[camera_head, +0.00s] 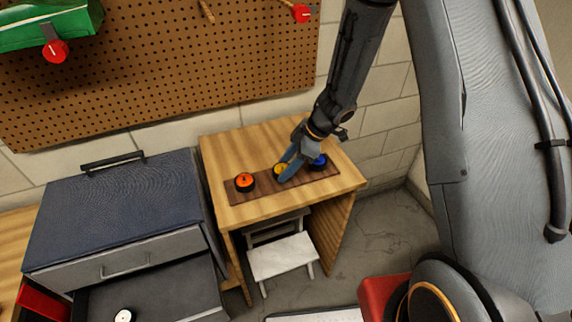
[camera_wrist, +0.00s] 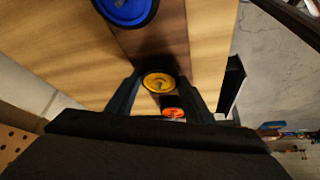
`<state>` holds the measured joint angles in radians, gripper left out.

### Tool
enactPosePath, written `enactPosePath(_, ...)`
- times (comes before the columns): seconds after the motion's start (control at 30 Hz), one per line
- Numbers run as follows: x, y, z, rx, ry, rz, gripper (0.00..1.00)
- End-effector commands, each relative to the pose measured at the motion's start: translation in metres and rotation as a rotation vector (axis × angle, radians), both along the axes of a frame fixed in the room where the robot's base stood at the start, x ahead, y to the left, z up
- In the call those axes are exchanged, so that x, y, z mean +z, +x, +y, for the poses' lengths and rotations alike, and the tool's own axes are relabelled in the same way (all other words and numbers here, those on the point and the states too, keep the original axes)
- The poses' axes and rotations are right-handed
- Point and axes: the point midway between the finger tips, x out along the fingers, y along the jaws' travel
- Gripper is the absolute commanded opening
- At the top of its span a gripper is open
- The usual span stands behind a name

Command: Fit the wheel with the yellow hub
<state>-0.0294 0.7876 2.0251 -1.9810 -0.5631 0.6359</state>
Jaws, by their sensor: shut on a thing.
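The wheel with the yellow hub (camera_head: 278,171) is at the middle of a dark brown board (camera_head: 208,188) on the wooden table. In the wrist view the yellow-hubbed wheel (camera_wrist: 158,82) sits between my two fingers. My gripper (camera_head: 287,172) points down at the board, shut on this wheel; its fingers (camera_wrist: 160,92) are on either side of it. The fingers partly cover the wheel in the head view. I cannot tell whether the wheel is lifted off the board. No car is clearly recognisable.
A wheel with an orange hub (camera_head: 244,181) lies left on the board, and one with a blue hub (camera_head: 319,160) lies right, close to my gripper. A dark-topped cabinet (camera_head: 115,205) with an open drawer holds a white-hubbed wheel (camera_head: 124,315). A white step stool (camera_head: 283,257) stands beneath the table (camera_head: 222,150).

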Motion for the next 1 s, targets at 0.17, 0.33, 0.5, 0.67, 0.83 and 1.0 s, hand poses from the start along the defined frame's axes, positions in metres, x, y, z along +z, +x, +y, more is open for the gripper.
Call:
enactPosePath(0.17, -0.001, 0.000, 0.000, 0.000, 0.000, 0.000, 0.66)
enactPosePath(0.33, -0.001, 0.000, 0.000, 0.000, 0.000, 0.000, 0.69)
enactPosePath(0.5, 0.000, 0.000, -0.001, 0.000, 0.000, -0.001, 0.69)
enactPosePath(0.67, 0.013, 0.001, -0.008, -0.001, 0.001, -0.003, 0.69)
enactPosePath(0.83, 0.035, -0.001, -0.021, -0.001, 0.001, -0.004, 0.69)
enactPosePath(1.0, 0.055, -0.002, -0.032, -0.001, 0.001, -0.004, 0.69)
